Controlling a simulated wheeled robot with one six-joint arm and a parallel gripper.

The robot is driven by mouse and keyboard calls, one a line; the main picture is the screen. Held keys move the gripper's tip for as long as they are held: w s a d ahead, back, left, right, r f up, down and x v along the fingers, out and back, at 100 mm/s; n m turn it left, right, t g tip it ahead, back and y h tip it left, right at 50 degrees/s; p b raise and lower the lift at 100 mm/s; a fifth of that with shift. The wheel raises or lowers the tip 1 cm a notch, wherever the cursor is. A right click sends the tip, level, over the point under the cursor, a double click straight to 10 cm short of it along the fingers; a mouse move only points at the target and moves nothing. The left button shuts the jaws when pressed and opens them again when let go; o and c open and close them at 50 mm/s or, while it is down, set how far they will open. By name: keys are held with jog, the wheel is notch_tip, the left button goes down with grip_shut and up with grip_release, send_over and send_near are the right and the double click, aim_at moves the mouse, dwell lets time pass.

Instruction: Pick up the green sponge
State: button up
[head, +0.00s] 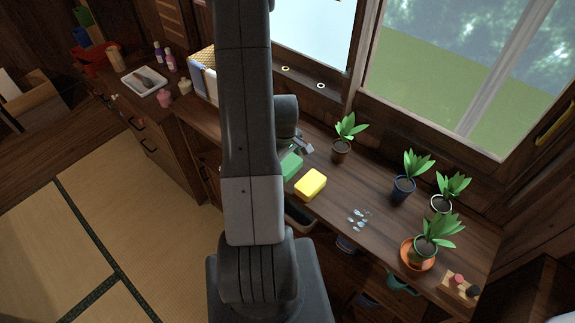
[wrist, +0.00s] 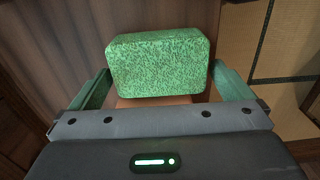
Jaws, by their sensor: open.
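The green sponge (head: 291,166) lies on the wooden counter, partly hidden behind my arm in the head view. In the wrist view the sponge (wrist: 158,62) fills the upper middle, a speckled green block with rounded corners. My gripper (wrist: 160,72) is open, with one greenish finger to the left of the sponge and one to the right. The sponge sits between or just beyond the fingertips; I cannot tell whether either finger touches it. In the head view my gripper (head: 301,146) is close to the sponge and partly hidden by my arm.
A yellow sponge (head: 310,185) lies close to the right of the green one. Small pale bits (head: 358,217) lie farther right. A potted plant (head: 341,150) stands behind, with several more at right. The window wall bounds the back. A white tray (head: 145,81) is far left.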

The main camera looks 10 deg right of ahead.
aim_at(285, 161)
jog(key=shift+f, duration=0.2)
jog(key=shift+c, duration=0.4)
jog(key=c, duration=0.9)
jog(key=shift+r, duration=0.15)
notch_tip(285, 161, up, 10)
jog(key=shift+f+b, duration=0.15)
jog(key=shift+b, duration=0.45)
